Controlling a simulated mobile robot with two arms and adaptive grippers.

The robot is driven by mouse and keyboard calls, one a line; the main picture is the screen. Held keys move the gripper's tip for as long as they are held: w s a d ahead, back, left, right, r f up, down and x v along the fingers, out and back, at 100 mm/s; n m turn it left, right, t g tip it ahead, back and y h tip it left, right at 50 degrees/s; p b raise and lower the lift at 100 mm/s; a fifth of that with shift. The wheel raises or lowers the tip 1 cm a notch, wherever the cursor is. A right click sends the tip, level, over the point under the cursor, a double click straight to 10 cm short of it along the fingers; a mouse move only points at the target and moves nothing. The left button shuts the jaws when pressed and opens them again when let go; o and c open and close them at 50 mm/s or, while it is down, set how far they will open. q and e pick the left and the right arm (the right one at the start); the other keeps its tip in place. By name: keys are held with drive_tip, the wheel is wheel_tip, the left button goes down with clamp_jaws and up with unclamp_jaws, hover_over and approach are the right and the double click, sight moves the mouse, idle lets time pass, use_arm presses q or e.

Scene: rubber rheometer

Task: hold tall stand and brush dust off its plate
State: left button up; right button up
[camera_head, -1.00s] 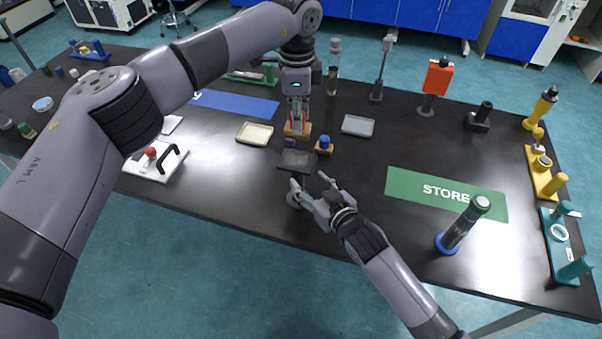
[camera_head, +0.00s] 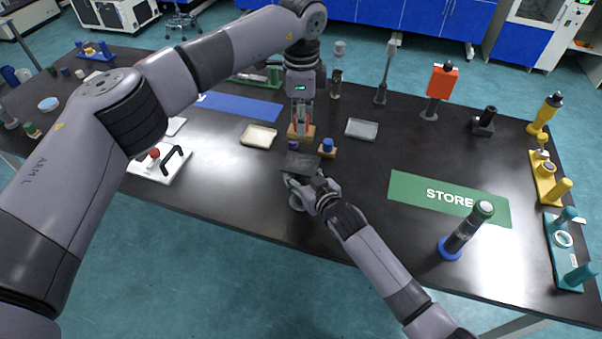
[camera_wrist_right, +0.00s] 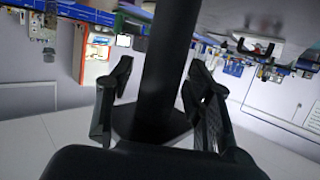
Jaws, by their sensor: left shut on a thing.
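In the right wrist view the dark post (camera_wrist_right: 170,60) stands between the two open fingers (camera_wrist_right: 158,98), with a gap on each side. My left gripper (camera_head: 301,120) is behind the plate, shut on a reddish piece above a wooden block (camera_head: 301,136), seemingly the brush. Dust on the plate is too small to make out.
A cream tray (camera_head: 259,136) and a grey tray (camera_head: 361,129) lie behind. A green STORE mat (camera_head: 449,198) and a dark cylinder with a blue base (camera_head: 466,232) are at the right.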

clamp_jaws()
idle(0.4)
